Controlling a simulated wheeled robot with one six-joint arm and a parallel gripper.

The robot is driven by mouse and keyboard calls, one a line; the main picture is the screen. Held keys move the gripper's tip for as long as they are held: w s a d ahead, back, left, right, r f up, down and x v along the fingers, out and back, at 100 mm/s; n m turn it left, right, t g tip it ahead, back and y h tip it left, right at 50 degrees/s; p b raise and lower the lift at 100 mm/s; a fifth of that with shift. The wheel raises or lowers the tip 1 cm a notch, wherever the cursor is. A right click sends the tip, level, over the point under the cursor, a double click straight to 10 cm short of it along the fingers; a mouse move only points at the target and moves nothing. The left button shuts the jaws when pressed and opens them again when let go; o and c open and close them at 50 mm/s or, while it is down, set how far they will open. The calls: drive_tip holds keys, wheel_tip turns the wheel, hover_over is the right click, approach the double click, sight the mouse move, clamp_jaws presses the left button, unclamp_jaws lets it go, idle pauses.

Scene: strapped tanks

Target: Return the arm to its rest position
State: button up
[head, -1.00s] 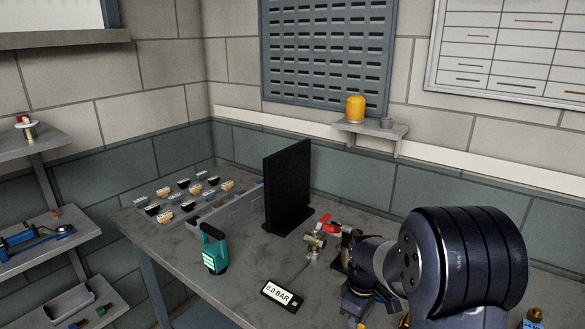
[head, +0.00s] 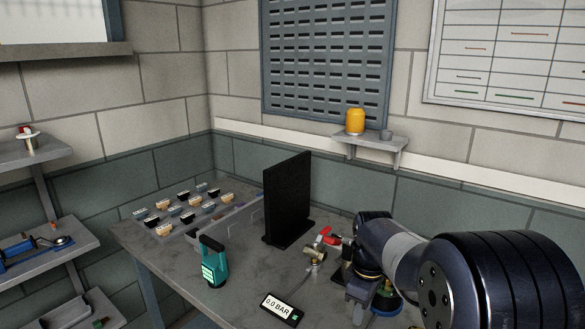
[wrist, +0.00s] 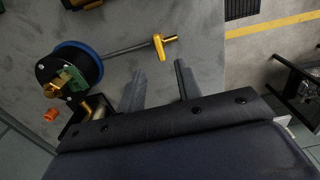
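My arm (head: 490,285) reaches in from the lower right of the head view, bent over the grey workbench (head: 235,300). My gripper (wrist: 160,72) shows in the wrist view with its two dark fingers apart and nothing between them. In the head view the gripper is partly hidden and its fingertips are hard to make out. Past the fingertips in the wrist view lies a yellow T-shaped handle (wrist: 158,48) on a grey rod. A round blue-rimmed part (wrist: 88,60) with brass fittings is left of the fingers.
A black upright panel (head: 287,198) stands on the bench near a red-handled brass valve (head: 328,238). A teal handheld device (head: 213,263) and a gauge reading 0.0 BAR (head: 281,309) are in front. Small parts (head: 185,207) fill the back left. A yellow tank (head: 355,121) sits on a wall shelf.

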wheel_tip(320, 180, down, 9)
drive_tip(key=shift+r+p, duration=0.1)
drive_tip(key=shift+p, duration=0.25)
drive_tip(key=shift+w+r+m, duration=0.15)
drive_tip(key=shift+m, duration=0.25)
drive_tip(key=m, duration=0.4)
drive_tip(key=shift+p, duration=0.4)
drive_tip(key=m+p, duration=0.1)
drive_tip(key=m, duration=0.3)
drive_tip(key=shift+m, duration=0.4)
